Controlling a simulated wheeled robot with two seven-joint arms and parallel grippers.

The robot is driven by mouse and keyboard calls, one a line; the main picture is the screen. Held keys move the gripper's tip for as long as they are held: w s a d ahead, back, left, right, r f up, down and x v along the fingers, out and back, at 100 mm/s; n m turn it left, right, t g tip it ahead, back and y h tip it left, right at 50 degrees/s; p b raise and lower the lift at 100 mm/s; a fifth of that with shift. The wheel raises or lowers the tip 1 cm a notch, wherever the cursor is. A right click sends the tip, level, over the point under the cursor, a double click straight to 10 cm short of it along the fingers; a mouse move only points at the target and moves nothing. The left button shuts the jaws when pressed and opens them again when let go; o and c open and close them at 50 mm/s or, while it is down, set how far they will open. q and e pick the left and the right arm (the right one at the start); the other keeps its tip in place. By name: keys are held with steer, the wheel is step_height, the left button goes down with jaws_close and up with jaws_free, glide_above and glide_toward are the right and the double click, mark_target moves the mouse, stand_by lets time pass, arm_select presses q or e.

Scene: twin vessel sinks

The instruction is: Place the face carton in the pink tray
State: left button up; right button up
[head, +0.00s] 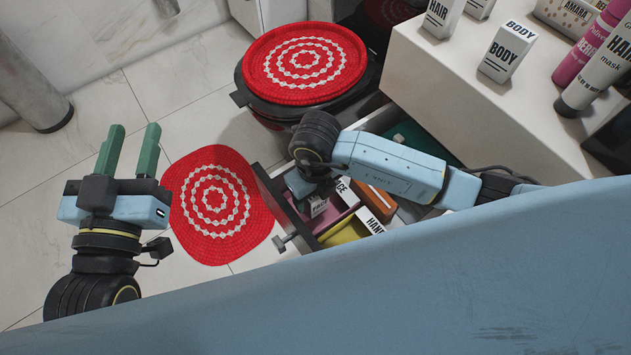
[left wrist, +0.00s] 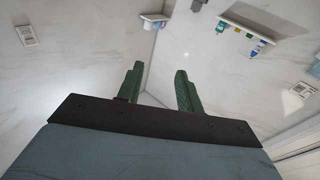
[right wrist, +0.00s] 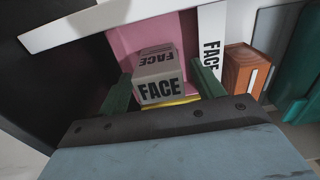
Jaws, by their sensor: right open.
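The small white face carton (right wrist: 160,88) sits between the two green fingers of my right gripper (right wrist: 163,75) in the right wrist view. The fingers are apart, one on each side of it. The pink tray (right wrist: 121,42) lies behind and below the carton, with a yellow strip under its near edge. I cannot tell whether the carton rests on the pink floor. In the head view the carton (head: 317,206) shows beside the pink tray (head: 337,221) in the open drawer, and my right gripper (head: 302,184) hides part of it. My left gripper (head: 133,135) is open and empty over the floor.
A yellow tray (head: 347,234), another white carton marked FACE (right wrist: 211,45) and an orange-brown box (head: 375,200) share the drawer. Cartons and tubes stand on the counter (head: 440,75). A red mat (head: 214,205) lies on the floor.

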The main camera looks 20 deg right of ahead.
steer(key=shift+r, duration=0.25)
arm_select(q)
step_height(320, 180, down, 10)
steer(key=s+a+g+y+p, duration=0.3)
steer(key=g, duration=0.4)
arm_select(e)
step_height(320, 180, up, 5)
steer(key=shift+r, duration=0.1)
arm_select(q)
steer(key=s+a+f+g+y+p, duration=0.1)
steer(key=s+a+f+g, duration=0.1)
steer(key=s+f+g, duration=0.1)
steer(key=s+a+f+n+g+p, duration=0.1)
steer(key=s+a+f+g, duration=0.1)
steer(key=s+g, duration=0.3)
steer(key=shift+s+a+f+y+p, duration=0.35)
steer(key=shift+s+f, duration=0.4)
steer(key=shift+s, duration=0.6)
arm_select(e)
step_height(320, 180, up, 6)
steer(key=shift+r, duration=0.25)
